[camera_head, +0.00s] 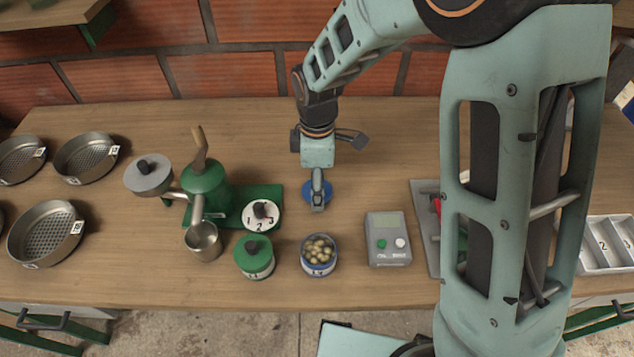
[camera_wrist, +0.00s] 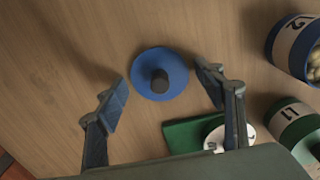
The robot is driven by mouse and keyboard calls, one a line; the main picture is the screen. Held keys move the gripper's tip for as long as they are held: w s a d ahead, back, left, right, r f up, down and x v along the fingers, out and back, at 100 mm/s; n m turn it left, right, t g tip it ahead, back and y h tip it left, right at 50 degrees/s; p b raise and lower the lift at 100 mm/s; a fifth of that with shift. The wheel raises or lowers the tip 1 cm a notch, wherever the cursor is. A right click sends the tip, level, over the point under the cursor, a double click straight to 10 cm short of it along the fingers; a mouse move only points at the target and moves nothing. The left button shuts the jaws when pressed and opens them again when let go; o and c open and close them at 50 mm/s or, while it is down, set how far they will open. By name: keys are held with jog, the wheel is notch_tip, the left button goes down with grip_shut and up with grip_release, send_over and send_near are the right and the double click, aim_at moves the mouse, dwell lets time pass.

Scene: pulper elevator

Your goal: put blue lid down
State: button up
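The blue lid (camera_wrist: 148,86) is a round disc with a dark knob. In the wrist view it lies flat on the wooden table between my fingertips and slightly beyond them. In the head view the blue lid (camera_head: 326,191) is partly hidden behind my gripper (camera_head: 318,200). My gripper (camera_wrist: 165,88) is open above the lid, with a gap on both sides of it. An open blue-banded jar (camera_head: 319,256) labelled L2, filled with pale beans, stands in front of the lid; part of this jar also shows in the wrist view (camera_wrist: 290,45).
A jar with a green lid (camera_head: 254,258) stands left of the open jar. The green pulper (camera_head: 205,180) with a numbered dial is further left. A grey scale (camera_head: 388,240) is at right. Several metal sieves (camera_head: 86,158) are at far left. The table behind the lid is clear.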

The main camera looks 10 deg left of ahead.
notch_tip(320, 180, up, 12)
jog(key=p, duration=0.1)
jog(key=shift+r, duration=0.2)
dwell(0.4)
dwell(0.4)
